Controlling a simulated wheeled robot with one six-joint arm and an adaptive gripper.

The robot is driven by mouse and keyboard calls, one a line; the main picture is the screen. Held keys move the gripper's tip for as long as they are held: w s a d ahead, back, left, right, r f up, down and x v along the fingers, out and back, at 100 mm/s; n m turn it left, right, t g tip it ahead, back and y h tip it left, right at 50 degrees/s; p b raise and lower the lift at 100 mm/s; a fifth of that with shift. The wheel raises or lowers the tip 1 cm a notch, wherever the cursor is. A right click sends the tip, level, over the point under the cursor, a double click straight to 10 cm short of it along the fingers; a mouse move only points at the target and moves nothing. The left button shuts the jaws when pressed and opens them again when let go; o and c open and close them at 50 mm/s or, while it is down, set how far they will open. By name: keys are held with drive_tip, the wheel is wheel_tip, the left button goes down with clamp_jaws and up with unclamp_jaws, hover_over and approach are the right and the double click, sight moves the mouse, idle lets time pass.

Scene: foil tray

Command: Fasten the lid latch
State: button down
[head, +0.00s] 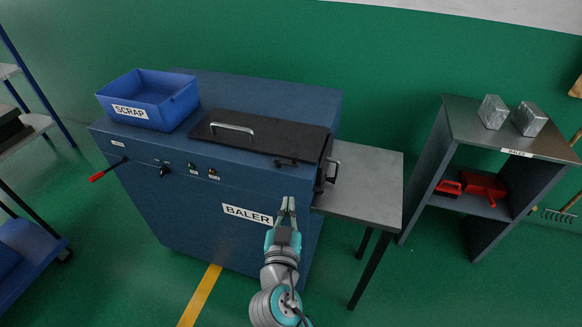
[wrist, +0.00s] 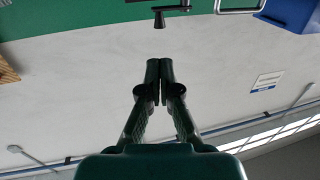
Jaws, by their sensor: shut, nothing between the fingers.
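The black lid (head: 262,133) with a silver bar handle (head: 232,127) lies flat on top of the blue baler (head: 200,180). A small black latch (head: 286,162) sits at the lid's front edge, towards the right. In the wrist view, what looks like the latch (wrist: 172,11) shows as a black lever at the top edge, beyond my fingertips, with part of the lid handle beside it. My gripper (head: 288,203) is shut and empty, in front of the baler and below the latch in the picture. I cannot tell whether the latch is engaged.
A blue SCRAP bin (head: 150,97) stands on the baler's left. A red-gripped lever (head: 107,170) sticks out at the front left. A grey side table (head: 370,180) adjoins the right side. A shelf (head: 470,130) with metal bales stands farther right.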

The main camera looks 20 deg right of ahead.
sight(294, 159)
drive_tip(key=x, duration=1.4)
drive_tip(key=shift+d, duration=0.1)
